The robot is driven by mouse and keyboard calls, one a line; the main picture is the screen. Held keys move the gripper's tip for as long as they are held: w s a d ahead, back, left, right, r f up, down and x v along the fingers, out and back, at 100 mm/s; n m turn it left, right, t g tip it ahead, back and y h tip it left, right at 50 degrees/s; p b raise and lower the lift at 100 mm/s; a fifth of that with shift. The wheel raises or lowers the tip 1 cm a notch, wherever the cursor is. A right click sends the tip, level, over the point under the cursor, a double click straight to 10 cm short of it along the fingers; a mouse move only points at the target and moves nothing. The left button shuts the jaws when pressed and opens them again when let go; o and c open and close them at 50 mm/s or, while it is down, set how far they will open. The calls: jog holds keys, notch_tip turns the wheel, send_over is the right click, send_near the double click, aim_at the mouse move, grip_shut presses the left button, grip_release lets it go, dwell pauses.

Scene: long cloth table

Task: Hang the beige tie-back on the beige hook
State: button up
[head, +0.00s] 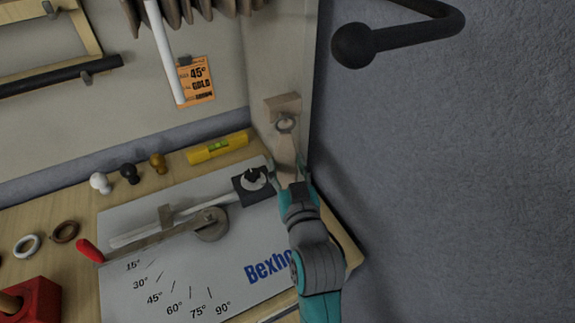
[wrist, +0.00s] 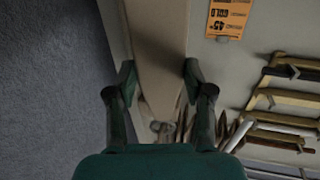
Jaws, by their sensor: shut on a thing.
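The beige tie-back (head: 286,152) is a tapering strap with a small ring at its upper end. My gripper (head: 287,172) is shut on its lower part and holds it upright in front of the pale post. The beige hook (head: 283,104) is a block on that post. The ring overlaps the hook's lower front in the head view; I cannot tell whether it is around the hook or only in front of it. In the wrist view the tie-back (wrist: 160,55) runs between my fingers (wrist: 159,72), and its ring end is small and dim.
A dark rod with a ball end (head: 390,35) juts out at the upper right. Below are a wooden bench with a grey angle board (head: 150,285), a yellow level (head: 218,147) and several knobs. An orange card (head: 197,82) hangs on the wall. A grey wall lies close on the right.

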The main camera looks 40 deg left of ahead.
jog(key=o, duration=1.4)
jog(key=shift+o, duration=0.2)
jog(key=v, duration=1.2)
jog(key=shift+f, duration=0.1)
